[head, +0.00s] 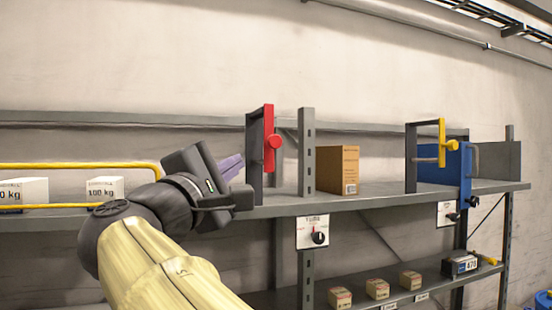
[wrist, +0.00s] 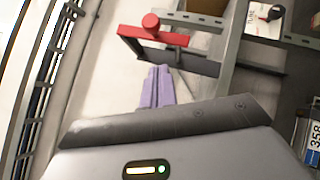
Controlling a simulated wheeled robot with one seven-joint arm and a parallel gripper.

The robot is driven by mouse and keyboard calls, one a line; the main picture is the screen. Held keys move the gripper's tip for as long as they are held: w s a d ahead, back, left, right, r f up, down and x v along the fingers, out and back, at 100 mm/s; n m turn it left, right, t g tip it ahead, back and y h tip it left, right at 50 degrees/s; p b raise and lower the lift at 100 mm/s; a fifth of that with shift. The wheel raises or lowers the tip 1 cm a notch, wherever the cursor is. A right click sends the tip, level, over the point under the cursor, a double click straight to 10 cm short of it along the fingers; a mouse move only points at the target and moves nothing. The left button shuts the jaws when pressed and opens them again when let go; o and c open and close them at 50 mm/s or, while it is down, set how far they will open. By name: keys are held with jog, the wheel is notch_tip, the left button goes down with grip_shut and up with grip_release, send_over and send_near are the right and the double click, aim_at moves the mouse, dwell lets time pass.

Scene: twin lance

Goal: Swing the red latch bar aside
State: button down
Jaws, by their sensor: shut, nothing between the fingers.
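The red latch bar (head: 269,138) stands upright on a dark grey frame (head: 254,150) on the upper shelf, with a round red knob (head: 275,141) on its face. In the wrist view the red bar (wrist: 170,39) runs across the upper middle, with its knob (wrist: 151,21) at the top. My gripper (head: 238,163) is just left of the frame, its purple fingers shut together and empty. In the wrist view the fingertips (wrist: 158,70) point toward the frame beneath the bar. A gap to the red bar shows; whether the tips touch the frame I cannot tell.
A grey post (head: 307,150) and a cardboard box (head: 337,169) stand right of the bar. A yellow latch (head: 442,143) with a blue panel (head: 458,170) is farther right. A yellow rail (head: 80,166) and white weight boxes (head: 104,188) are at left.

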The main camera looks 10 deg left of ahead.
aim_at(272, 138)
jog(key=w+d+r+p, duration=0.2)
jog(key=w+d, duration=0.1)
jog(key=shift+d+r+p, duration=0.1)
jog(key=shift+p, duration=0.2)
jog(key=shift+d, duration=0.1)
jog(key=shift+f+b, duration=0.2)
jog(key=shift+b, duration=0.35)
